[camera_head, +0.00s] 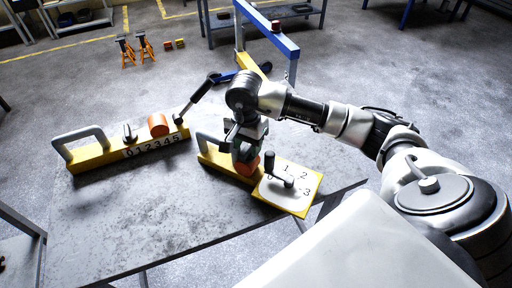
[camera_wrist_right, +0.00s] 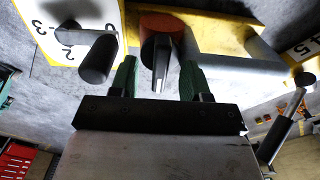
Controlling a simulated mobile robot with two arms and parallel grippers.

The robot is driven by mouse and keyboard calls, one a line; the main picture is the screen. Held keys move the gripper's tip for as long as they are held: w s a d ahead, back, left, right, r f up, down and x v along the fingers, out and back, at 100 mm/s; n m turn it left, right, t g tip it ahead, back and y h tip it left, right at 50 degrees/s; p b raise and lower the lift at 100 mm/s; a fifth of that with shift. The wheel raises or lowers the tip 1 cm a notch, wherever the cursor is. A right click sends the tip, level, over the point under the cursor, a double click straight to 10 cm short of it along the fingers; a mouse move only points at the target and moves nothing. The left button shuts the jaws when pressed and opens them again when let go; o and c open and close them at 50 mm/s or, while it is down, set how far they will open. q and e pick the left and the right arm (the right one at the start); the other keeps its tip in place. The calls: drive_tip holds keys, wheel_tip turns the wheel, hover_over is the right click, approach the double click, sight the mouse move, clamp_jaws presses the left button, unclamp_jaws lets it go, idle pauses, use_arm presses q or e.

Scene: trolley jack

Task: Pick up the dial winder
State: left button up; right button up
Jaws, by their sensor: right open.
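The dial winder sits on the grey table, with a yellow base (camera_head: 222,163), a white dial plate (camera_head: 290,200) numbered 0 to 3, and a crank with a dark grip. An orange round part (camera_head: 248,167) is partly hidden by my right gripper (camera_head: 246,148). In the right wrist view, the gripper (camera_wrist_right: 157,80) is open, its green fingers on either side of a narrow grey piece below the orange part (camera_wrist_right: 162,22). The grey handle (camera_wrist_right: 225,65) and the crank grip (camera_wrist_right: 97,60) lie beside the fingers. Contact cannot be told. My left gripper is not in view.
A similar yellow unit (camera_head: 90,160) with a straight 0-to-5 scale, grey handle and orange cylinder (camera_head: 158,124) stands to the left on the table (camera_head: 130,215). A blue-and-yellow frame (camera_head: 266,30) stands behind. Orange jack stands (camera_head: 126,52) are on the floor.

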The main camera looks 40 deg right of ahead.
drive_tip(key=shift+f, duration=0.4)
drive_tip(key=shift+c, duration=0.5)
clamp_jaws()
drive_tip(key=shift+w+r, duration=0.1)
drive_tip(key=shift+r, duration=0.05)
idle(0.5)
